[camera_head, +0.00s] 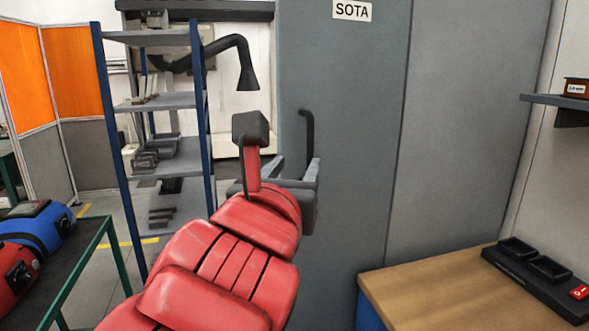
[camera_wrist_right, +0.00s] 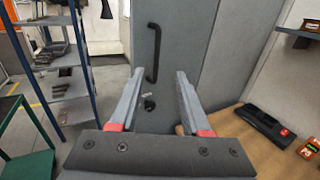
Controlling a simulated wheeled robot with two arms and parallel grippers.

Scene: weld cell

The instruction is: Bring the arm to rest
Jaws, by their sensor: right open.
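My right arm (camera_head: 225,260), red with a dark wrist, reaches up through the middle of the head view. Its right gripper (camera_head: 295,166) is in front of the tall grey cabinet (camera_head: 345,120). In the right wrist view the two grey fingers of the right gripper (camera_wrist_right: 160,76) are spread apart with nothing between them. The cabinet's black handle (camera_wrist_right: 153,52) shows beyond the fingertips, apart from them as far as I can tell. My left gripper is in neither view.
A blue-post shelf rack (camera_head: 165,100) stands left of the cabinet. A green-framed table (camera_head: 85,250) with blue and red machines is at lower left. A wooden bench (camera_head: 430,285) with a black tray (camera_head: 530,275) is at lower right. A wall shelf (camera_head: 555,101) is above it.

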